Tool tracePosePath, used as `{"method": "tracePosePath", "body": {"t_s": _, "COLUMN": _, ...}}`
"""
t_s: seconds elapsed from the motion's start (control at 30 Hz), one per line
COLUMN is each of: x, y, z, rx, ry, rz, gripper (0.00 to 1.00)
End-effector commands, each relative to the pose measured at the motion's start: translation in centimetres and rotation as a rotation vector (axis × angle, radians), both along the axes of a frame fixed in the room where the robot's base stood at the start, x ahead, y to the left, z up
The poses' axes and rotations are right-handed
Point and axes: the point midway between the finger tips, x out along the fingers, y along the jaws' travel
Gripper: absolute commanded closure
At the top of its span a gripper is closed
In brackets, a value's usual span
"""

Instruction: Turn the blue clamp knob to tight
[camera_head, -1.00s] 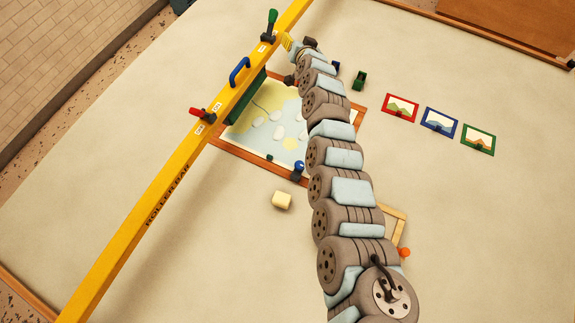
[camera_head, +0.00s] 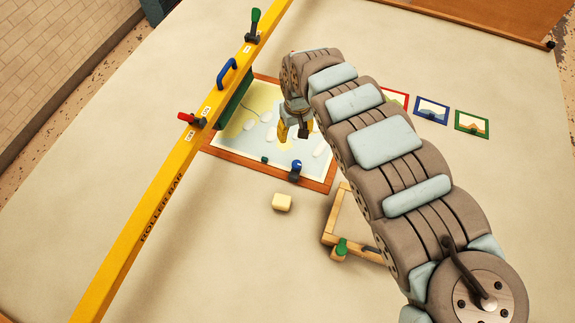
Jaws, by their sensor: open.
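The blue clamp knob (camera_head: 296,166) stands on a small dark base at the near edge of the wood-framed picture panel (camera_head: 262,168). A pale mark shows on its top, but its exact setting is too small to tell. My gripper (camera_head: 293,131) points down over the panel, a little behind the knob in the picture and apart from it. Its yellowish fingers are open, and nothing shows between them. My arm hides the right part of the panel.
The yellow roller bar (camera_head: 150,222) runs along the left, with a red lever (camera_head: 188,118), blue handle (camera_head: 228,72) and green lever (camera_head: 254,22). A cream block (camera_head: 282,202) lies near the panel. A wooden frame with a green knob (camera_head: 342,246) is partly hidden by my arm.

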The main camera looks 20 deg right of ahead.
Motion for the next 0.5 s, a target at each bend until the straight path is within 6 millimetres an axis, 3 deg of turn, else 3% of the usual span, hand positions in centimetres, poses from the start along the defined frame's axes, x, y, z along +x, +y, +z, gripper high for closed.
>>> {"method": "tracePosePath", "body": {"t_s": 0.1, "x": -1.5, "y": -1.0, "z": -0.3, "rx": -0.019, "ry": 0.043, "rz": -0.002, "gripper": 0.35}}
{"method": "tracePosePath", "body": {"t_s": 0.27, "x": -1.7, "y": -1.0, "z": -1.2, "rx": -0.018, "ry": 0.051, "rz": -0.004, "gripper": 0.35}}
{"method": "tracePosePath", "body": {"t_s": 0.5, "x": -1.7, "y": -0.8, "z": -4.7, "rx": -0.015, "ry": 0.050, "rz": -0.004, "gripper": 0.35}}
